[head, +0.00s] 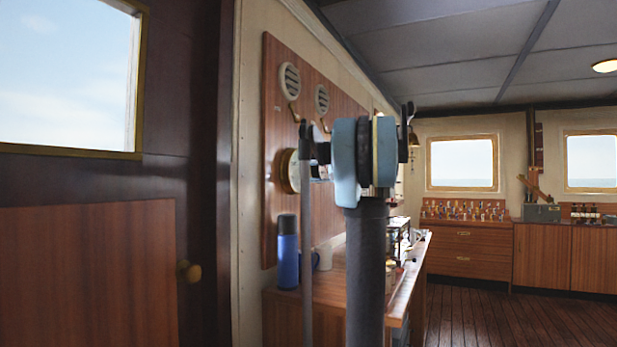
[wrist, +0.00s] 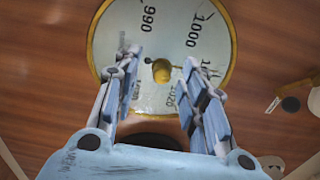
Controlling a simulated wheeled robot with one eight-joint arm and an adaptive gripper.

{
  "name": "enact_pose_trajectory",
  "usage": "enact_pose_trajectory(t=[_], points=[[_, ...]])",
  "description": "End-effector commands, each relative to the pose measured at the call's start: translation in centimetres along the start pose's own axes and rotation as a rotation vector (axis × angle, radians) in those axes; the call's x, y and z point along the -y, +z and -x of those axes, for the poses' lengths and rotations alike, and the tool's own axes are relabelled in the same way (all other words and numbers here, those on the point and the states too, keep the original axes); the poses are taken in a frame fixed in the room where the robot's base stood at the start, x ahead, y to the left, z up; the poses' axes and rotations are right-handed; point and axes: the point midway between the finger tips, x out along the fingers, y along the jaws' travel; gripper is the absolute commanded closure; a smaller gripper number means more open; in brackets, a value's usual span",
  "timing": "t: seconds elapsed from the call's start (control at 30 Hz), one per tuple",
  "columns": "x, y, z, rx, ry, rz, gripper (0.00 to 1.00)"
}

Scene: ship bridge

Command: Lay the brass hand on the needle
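A round barometer dial (wrist: 215,75) with a brass rim and printed numbers such as 990 and 1000 fills the top of the wrist view. In the head view its brass-rimmed case (head: 285,171) shows on the wooden wall panel, partly behind my arm. A brass knob (wrist: 162,70) sits at the dial's centre. A dark needle (wrist: 149,61) with a round end shows beside the knob. I cannot make out a separate brass hand. My gripper (wrist: 160,65) is open, its fingers apart on either side of the knob with nothing between them in grip.
A wooden panel (head: 273,110) carries vents and small brass hooks. Below it, a blue flask (head: 287,252) and a pale mug (head: 323,258) stand on a wooden counter (head: 330,290). A brass bell (head: 413,139) hangs beyond my arm. Open floor (head: 500,318) lies to the right.

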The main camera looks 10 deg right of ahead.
Motion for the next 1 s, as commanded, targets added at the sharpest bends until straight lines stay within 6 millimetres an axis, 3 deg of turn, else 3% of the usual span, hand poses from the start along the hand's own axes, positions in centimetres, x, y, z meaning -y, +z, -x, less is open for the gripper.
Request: enact_pose_trajectory(t=[0.6, 0.8, 1.0], points=[[-0.1, -0.1, 9.2, -0.003, 0.001, 0.0, 0.61], [-0.1, -0.1, 11.0, -0.001, 0.001, 0.0, 0.61], [-0.2, -0.1, 11.6, -0.001, 0.001, 0.0, 0.61]])
